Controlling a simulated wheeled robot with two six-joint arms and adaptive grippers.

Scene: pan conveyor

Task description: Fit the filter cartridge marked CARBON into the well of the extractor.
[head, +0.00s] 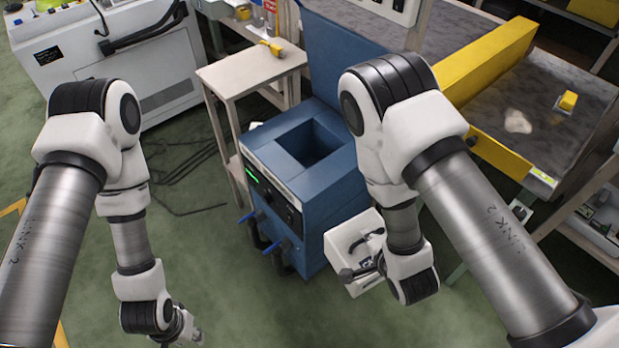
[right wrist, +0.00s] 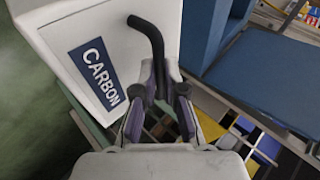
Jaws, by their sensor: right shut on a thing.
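The cartridge, a white box (head: 347,232), hangs beside the right side of the blue extractor (head: 257,147), below its top. In the right wrist view its blue label reads CARBON (right wrist: 95,75), and a bent black handle (right wrist: 147,30) stands out from it. My right gripper (head: 366,262) is shut on this handle; its fingers also show in the right wrist view (right wrist: 158,95). The extractor's square well (head: 318,146) is open at the top and looks empty, though its bottom is dark. My left gripper (head: 187,331) is low at the left, apart from everything; its jaws are too small to read.
The blue lid (head: 338,50) stands raised behind the well. A small beige table (head: 240,72) with a yellow tool (head: 272,47) is behind left. A conveyor with a yellow guard (head: 490,62) is at the right. Green floor (head: 225,285) is clear in front.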

